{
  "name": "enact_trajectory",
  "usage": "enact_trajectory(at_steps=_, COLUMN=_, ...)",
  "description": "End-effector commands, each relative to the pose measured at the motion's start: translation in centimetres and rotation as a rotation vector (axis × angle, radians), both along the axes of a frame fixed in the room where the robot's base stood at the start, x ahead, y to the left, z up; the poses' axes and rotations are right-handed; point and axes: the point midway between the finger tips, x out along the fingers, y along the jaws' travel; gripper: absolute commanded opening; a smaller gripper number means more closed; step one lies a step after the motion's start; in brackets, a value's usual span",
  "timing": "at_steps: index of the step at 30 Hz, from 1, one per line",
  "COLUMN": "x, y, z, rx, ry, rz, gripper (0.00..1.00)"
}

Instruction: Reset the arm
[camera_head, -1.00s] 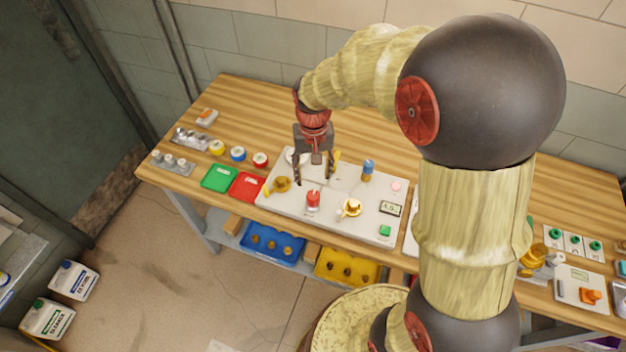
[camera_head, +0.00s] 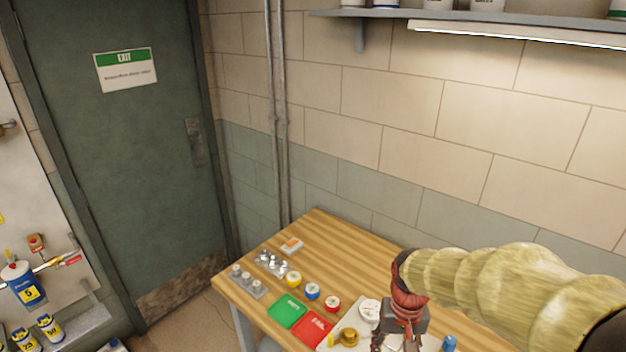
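My arm reaches in from the lower right of the head view, and my gripper (camera_head: 394,343) hangs down over the white panel (camera_head: 336,341) on the wooden workbench. Its two fingers are spread apart, with nothing seen between them. The fingertips are cut off by the bottom edge of the picture. A brass fitting (camera_head: 347,337) and a round white gauge (camera_head: 369,310) are just left of the gripper. A blue-topped part (camera_head: 449,343) stands to its right. Most of the panel is out of view.
On the workbench (camera_head: 322,232) lie a green tray (camera_head: 287,310), a red tray (camera_head: 312,328), tape rolls (camera_head: 312,291) and metal parts (camera_head: 271,262). A wall shelf (camera_head: 447,16) runs above. A green exit door (camera_head: 120,170) stands left.

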Motion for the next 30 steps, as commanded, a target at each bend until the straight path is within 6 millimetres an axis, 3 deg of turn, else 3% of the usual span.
enact_trajectory(at_steps=9, x=-6.5, y=0.0, z=4.9, rx=-0.005, ry=-0.164, rz=0.074, gripper=0.5)
enact_trajectory(at_steps=18, x=-11.8, y=-0.1, z=8.3, rx=-0.018, ry=-0.383, rz=0.095, gripper=0.5)
enact_trajectory(at_steps=25, x=-13.0, y=-0.1, z=10.4, rx=-0.023, ry=-0.507, rz=0.093, gripper=0.5)
enact_trajectory(at_steps=30, x=-13.0, y=-0.1, z=10.5, rx=-0.024, ry=-0.519, rz=0.093, gripper=0.5)
